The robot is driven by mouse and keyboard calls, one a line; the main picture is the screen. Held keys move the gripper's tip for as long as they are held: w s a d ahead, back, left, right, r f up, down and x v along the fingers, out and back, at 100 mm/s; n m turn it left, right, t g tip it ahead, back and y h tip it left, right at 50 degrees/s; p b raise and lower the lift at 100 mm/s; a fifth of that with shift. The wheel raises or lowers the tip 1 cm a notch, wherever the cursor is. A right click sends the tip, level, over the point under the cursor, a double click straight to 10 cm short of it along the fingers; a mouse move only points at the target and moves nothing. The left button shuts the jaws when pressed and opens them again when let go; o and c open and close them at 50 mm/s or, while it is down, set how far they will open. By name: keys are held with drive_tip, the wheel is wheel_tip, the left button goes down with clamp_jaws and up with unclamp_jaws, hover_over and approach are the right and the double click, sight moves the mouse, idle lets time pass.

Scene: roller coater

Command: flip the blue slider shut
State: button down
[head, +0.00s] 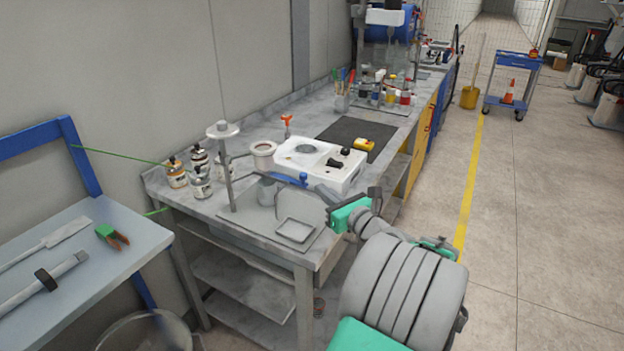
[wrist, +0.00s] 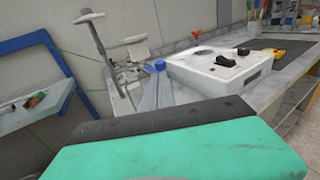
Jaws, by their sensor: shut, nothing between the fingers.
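The blue slider (head: 289,180) is a small blue piece at the front left of the white machine (head: 320,162) on the grey bench. In the wrist view the slider (wrist: 159,65) shows beyond my gripper's green and black body, next to the white machine. I cannot tell its exact position along its travel. My gripper (head: 328,192) is shut and empty, in front of the machine and to the right of the slider, seemingly apart from it. Its fingertips are small and partly hidden in the head view.
A metal stand (head: 226,170) with a round top and several bottles (head: 177,172) stand left of the slider. A shallow grey tray (head: 295,230) lies at the bench's front. A yellow control box (head: 364,144) sits behind the machine. Open floor (head: 540,220) lies to the right.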

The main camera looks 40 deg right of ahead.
drive_tip(key=w, duration=0.5)
drive_tip(key=shift+w+d+f, duration=0.15)
drive_tip(key=shift+w+d, duration=0.1)
drive_tip(key=shift+d, duration=0.15)
drive_tip(key=w+p, duration=0.1)
drive_tip(key=w+a+p, duration=0.1)
drive_tip(key=w, duration=0.1)
drive_tip(key=shift+a, duration=0.1)
approach(306, 178)
drive_tip(key=s, duration=0.1)
drive_tip(key=s+a, duration=0.1)
drive_tip(key=s, duration=0.1)
drive_tip(key=s+a+p, duration=0.1)
drive_tip(key=shift+s, duration=0.15)
